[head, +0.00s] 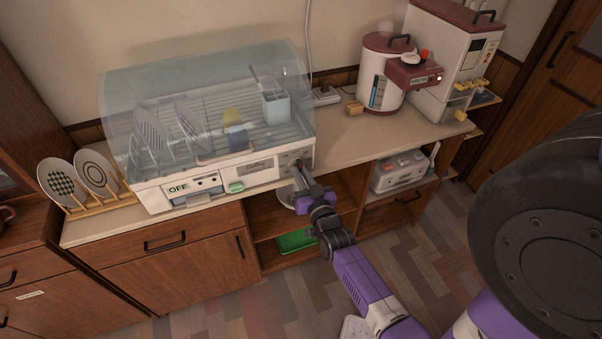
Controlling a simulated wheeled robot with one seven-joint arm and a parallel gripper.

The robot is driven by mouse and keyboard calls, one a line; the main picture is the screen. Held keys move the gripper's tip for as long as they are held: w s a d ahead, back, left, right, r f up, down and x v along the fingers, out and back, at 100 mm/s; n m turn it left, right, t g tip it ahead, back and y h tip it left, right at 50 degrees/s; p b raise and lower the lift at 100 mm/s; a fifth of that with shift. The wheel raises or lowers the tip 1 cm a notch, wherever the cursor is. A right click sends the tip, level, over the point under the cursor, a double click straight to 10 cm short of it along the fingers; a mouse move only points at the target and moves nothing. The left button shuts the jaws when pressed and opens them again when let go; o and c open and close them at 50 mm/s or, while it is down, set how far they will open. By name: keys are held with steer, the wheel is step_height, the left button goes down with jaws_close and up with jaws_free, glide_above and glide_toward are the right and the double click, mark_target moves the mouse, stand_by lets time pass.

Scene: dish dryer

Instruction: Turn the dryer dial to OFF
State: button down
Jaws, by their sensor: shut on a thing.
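The dish dryer (155,196) is a white unit with a clear domed cover on the wooden counter. My gripper (299,168) is at the right end of the front face, where the dial is. The gripper is shut on the dial, which is mostly hidden behind it. The dial's pointer and its setting cannot be made out from this view.
Inside the dryer are a rack and a pale cutlery holder (275,105). Patterned plates (97,172) stand in a wooden holder to the left. A white and red rice dispenser (446,62) and a cylindrical pot (379,85) stand to the right. Open shelves lie below my gripper.

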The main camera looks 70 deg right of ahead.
steer(key=shift+f+n, duration=0.1)
steer(key=shift+n, duration=0.9)
steer(key=c, duration=1.4)
jaws_free()
steer(key=shift+c, duration=0.2)
steer(key=shift+s, duration=0.15)
steer(key=b+v, duration=0.1)
steer(key=v, duration=0.6)
steer(key=shift+s+a, duration=0.2)
steer(key=shift+a, duration=0.05)
